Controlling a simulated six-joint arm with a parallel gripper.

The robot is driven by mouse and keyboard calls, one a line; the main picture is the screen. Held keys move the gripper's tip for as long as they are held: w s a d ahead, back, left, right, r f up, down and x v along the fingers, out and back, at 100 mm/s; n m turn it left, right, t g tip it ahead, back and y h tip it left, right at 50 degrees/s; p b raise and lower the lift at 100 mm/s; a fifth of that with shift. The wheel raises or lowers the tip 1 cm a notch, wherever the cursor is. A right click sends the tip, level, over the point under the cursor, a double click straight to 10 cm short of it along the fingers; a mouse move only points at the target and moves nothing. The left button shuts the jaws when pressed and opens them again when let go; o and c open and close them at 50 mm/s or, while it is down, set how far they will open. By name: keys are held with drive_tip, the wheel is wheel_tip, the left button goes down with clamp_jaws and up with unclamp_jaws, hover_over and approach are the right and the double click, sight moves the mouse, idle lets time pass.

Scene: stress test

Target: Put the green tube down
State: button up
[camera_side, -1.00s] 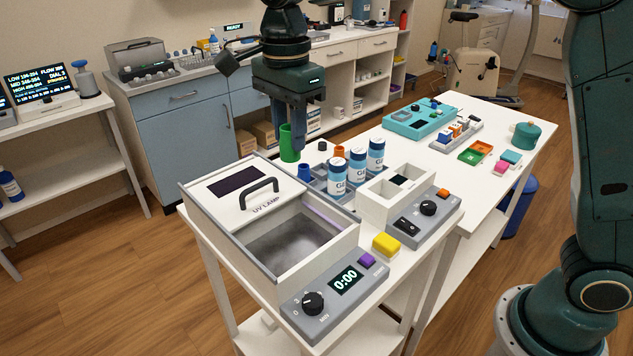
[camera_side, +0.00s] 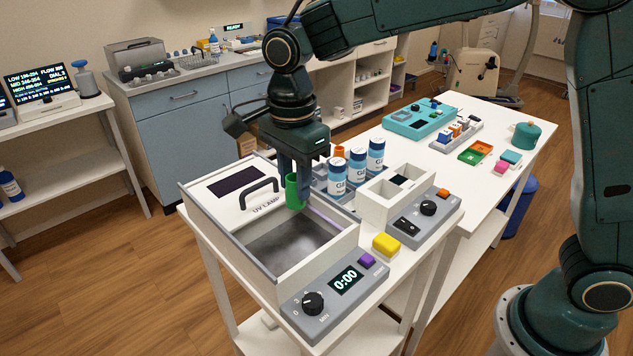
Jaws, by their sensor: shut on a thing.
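The green tube (camera_side: 294,191) is upright in my gripper (camera_side: 297,184), which is shut on it. The tube hangs above the rear right part of the UV lamp box (camera_side: 222,237), near the black handle (camera_side: 259,192) of its lid. The box's open chamber (camera_side: 288,246) is grey and looks empty. I cannot tell how high the tube's lower end is above the chamber floor. The fingers hide part of the tube.
Blue-and-white bottles (camera_side: 338,178) stand in a grey rack just right of my gripper. A white two-slot block (camera_side: 391,190) and a yellow block (camera_side: 386,244) are further right. A timer panel (camera_side: 335,296) with a dial fronts the box.

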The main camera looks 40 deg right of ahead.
drive_tip(key=shift+f, duration=6.5)
drive_tip(key=shift+f, duration=0.15)
drive_tip(key=o, duration=1)
drive_tip(key=shift+c, duration=0.2)
wheel_tip(320, 180, up, 12)
drive_tip(key=shift+r, duration=0.15)
